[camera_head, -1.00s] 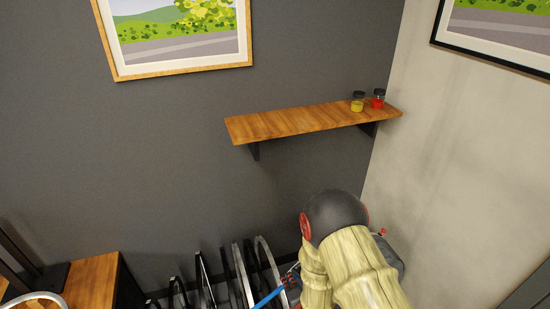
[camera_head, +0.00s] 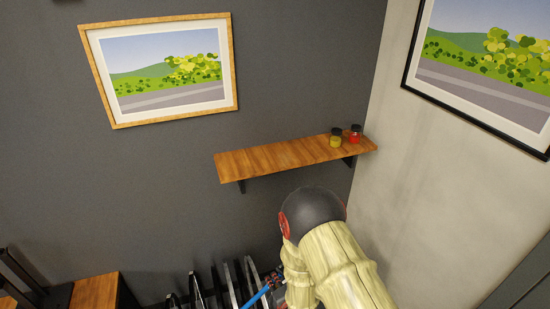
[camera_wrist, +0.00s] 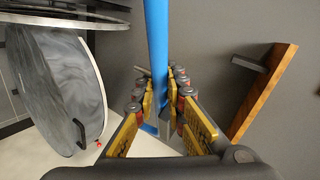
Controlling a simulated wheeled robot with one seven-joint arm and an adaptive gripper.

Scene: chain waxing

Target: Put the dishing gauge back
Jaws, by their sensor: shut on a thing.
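The dishing gauge, seen as a long blue bar (camera_wrist: 157,45), runs up and away between the fingers of my gripper (camera_wrist: 160,78) in the wrist view. My gripper is shut on it, with a gold-and-red finger on each side. In the head view a short blue length of the gauge (camera_head: 257,297) shows at the bottom, left of my arm. The rest is hidden by my arm or cut off by the frame. A wooden wall shelf (camera_head: 270,162) is above and beyond my arm; it also shows right of the gripper in the wrist view (camera_wrist: 265,92).
A yellow jar (camera_head: 336,139) and a red jar (camera_head: 355,135) stand at the shelf's right end; its left part is bare. Several wheels (camera_head: 227,284) stand in a row below it. A large grey disc (camera_wrist: 62,90) is left of the gripper. Framed pictures (camera_head: 160,75) hang on the walls.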

